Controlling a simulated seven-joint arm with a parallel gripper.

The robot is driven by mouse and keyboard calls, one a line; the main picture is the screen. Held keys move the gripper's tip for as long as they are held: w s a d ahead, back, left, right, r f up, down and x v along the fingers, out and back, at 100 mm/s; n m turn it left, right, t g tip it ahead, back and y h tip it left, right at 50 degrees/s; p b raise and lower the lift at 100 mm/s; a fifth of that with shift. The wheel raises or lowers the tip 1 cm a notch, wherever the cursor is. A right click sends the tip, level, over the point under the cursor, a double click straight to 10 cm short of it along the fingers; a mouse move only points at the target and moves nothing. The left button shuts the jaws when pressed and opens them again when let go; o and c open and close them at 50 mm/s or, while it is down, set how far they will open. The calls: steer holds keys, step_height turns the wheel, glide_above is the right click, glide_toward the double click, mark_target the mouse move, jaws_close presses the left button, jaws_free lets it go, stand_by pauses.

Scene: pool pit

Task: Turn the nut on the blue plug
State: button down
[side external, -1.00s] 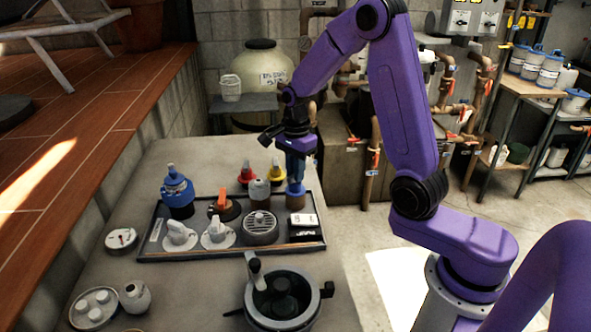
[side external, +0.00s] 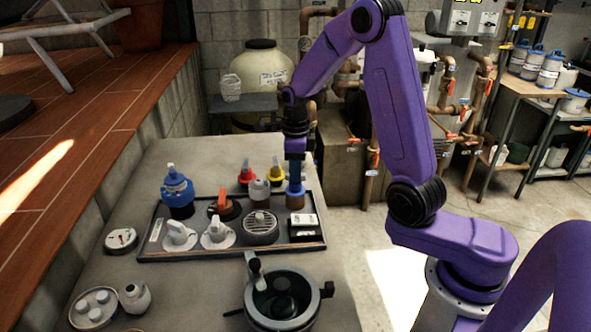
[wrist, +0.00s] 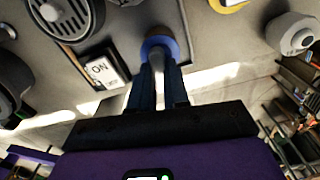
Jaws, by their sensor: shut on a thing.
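The blue plug (side external: 295,195) has a blue collar over a brownish base and stands upright at the back right corner of the dark tray. The fingers hide most of the nut.
The dark tray (side external: 150,252) holds several knobs, a round grille (side external: 260,227) and a white-faced switch box (side external: 304,226). A blue-capped fitting (side external: 178,192) stands at its back left. A round dark pot (side external: 282,300) sits in front.

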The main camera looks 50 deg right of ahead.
steer(key=shift+m, duration=0.7)
steer(key=c, duration=1.1)
jaws_free()
step_height(320, 180, up, 18)
steer(key=shift+f, duration=0.25)
